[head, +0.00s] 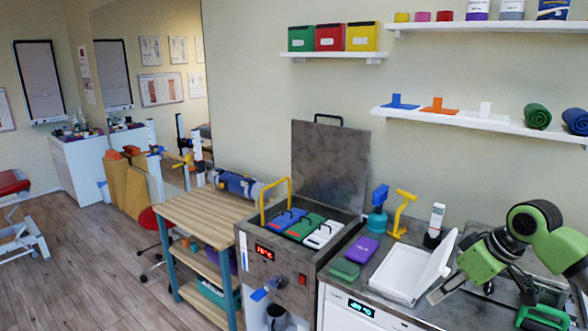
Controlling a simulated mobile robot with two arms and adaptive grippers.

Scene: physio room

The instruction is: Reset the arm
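My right arm comes in from the right edge, with green and black links bent over the counter. My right gripper (478,290) is low over the counter, just right of a white open-lidded tray (398,275). My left arm and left gripper are not in view.
A metal heater (265,278) with raised lid stands left. Shelves (484,125) hang above. Open floor lies far left.

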